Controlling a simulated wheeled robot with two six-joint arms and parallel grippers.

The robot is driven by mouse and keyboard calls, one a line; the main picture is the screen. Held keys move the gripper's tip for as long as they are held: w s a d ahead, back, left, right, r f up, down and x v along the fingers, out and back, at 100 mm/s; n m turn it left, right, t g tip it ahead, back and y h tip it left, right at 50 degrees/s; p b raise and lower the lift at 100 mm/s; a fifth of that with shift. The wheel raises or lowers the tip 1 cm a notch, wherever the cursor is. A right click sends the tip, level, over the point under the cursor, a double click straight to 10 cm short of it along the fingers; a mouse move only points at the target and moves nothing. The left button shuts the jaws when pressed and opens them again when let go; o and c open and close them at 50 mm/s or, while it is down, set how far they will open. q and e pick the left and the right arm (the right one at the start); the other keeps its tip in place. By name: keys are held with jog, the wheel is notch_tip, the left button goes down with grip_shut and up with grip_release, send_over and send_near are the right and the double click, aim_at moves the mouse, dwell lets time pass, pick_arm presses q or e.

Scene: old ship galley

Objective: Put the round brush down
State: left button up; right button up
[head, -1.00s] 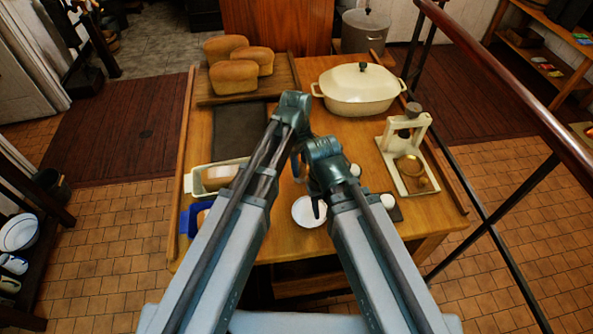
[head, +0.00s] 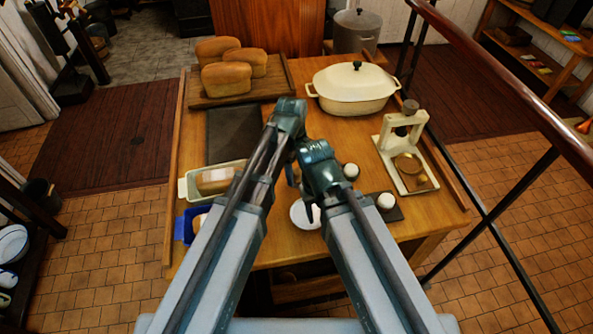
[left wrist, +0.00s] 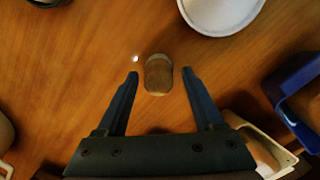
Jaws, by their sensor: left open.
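The round brush (left wrist: 158,75) shows in the left wrist view as a small brown, round-ended piece with a darker far edge, at the wooden table top. My left gripper (left wrist: 160,73) is open, with one finger on each side of the brush and a visible gap to both. In the head view my two arms cover this spot, so the brush cannot be made out there. The fingers of my right gripper cannot be made out in either view.
A white bowl (head: 301,214) is close by on the table (head: 285,245). A blue container (head: 182,226) and a bread tin (head: 184,190) stand at the left. A cream casserole (head: 350,95), a bread board (head: 285,82) and a small press (head: 420,185) stand farther off.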

aim_at(294, 169)
pick_arm(q)
notch_tip(294, 169, up, 12)
jog(key=p, duration=1.2)
jog(key=shift+w+a+r, duration=0.15)
jog(key=shift+w+a, duration=0.1)
jog(key=shift+a, duration=0.05)
pick_arm(e)
notch_tip(294, 169, up, 12)
jog(key=shift+r, duration=0.15)
pick_arm(q)
jog(key=s+a+m+t, duration=0.1)
jog(key=s+a+m, duration=0.3)
jog(key=a+m, duration=0.3)
jog(key=s+a+m, duration=0.4)
jog(key=s+a, duration=0.1)
jog(key=a, duration=0.4)
jog(key=s+d+f+m+y+b, duration=0.1)
jog(key=s+d+f+m+b, duration=0.1)
jog(key=d, duration=0.3)
jog(key=s+d+f+m+b, duration=0.2)
jog(key=s+d, duration=0.1)
jog(key=d, duration=0.2)
jog(key=shift+s+d+f+g+y, duration=0.2)
jog(key=shift+s+d+g+y, duration=0.1)
jog(key=shift+d+y, duration=0.1)
pick_arm(e)
notch_tip(294, 169, down, 4)
jog(key=shift+f, duration=0.25)
